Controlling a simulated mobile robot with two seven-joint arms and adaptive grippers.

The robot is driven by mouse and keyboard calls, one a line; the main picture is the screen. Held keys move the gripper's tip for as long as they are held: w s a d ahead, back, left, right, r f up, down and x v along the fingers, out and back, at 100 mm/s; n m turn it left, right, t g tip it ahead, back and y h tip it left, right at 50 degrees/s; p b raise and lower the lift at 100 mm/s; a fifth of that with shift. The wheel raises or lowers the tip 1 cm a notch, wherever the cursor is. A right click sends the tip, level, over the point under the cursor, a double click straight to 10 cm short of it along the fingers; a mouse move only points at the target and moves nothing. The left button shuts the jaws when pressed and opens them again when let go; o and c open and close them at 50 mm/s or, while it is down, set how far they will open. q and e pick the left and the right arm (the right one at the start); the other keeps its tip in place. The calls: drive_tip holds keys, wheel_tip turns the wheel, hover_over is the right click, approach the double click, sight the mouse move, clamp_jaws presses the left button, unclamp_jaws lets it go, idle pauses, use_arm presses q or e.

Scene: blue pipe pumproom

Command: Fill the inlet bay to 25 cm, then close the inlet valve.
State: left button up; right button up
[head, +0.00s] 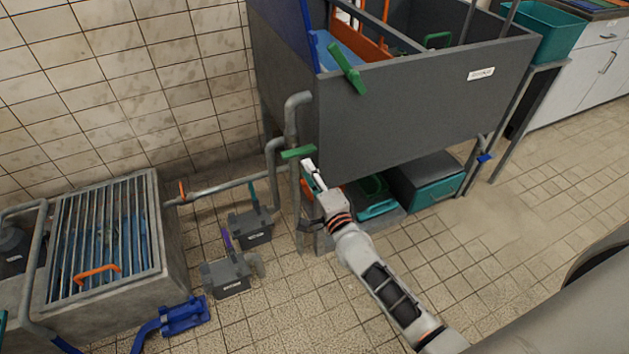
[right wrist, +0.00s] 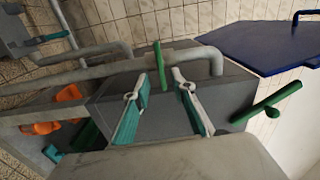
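A green lever handle (head: 298,152) sits on a grey pipe below the left corner of a dark grey tank (head: 420,95). My right gripper (head: 309,168) is just below and right of this handle. In the right wrist view its two teal-padded fingers (right wrist: 160,82) are spread, with the green handle (right wrist: 160,66) upright between their tips; contact cannot be told. A second green lever (head: 347,68) is on the tank's upper left rim. A grated concrete bay (head: 165,235) stands at left, blue showing under its bars. Which one is the inlet bay, and any level mark, cannot be read. My left gripper is not seen.
Two grey pump-like boxes (head: 250,228) (head: 227,275) stand on the tiled floor between bay and tank. A pipe (head: 225,187) with an orange lever joins the bay. Teal bins (head: 435,190) sit under the tank. A blue fitting (head: 183,316) lies in front. Floor at right is clear.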

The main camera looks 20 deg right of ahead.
drive_tip(key=s, duration=0.3)
drive_tip(key=shift+s+d, duration=0.1)
drive_tip(key=shift+s, duration=0.15)
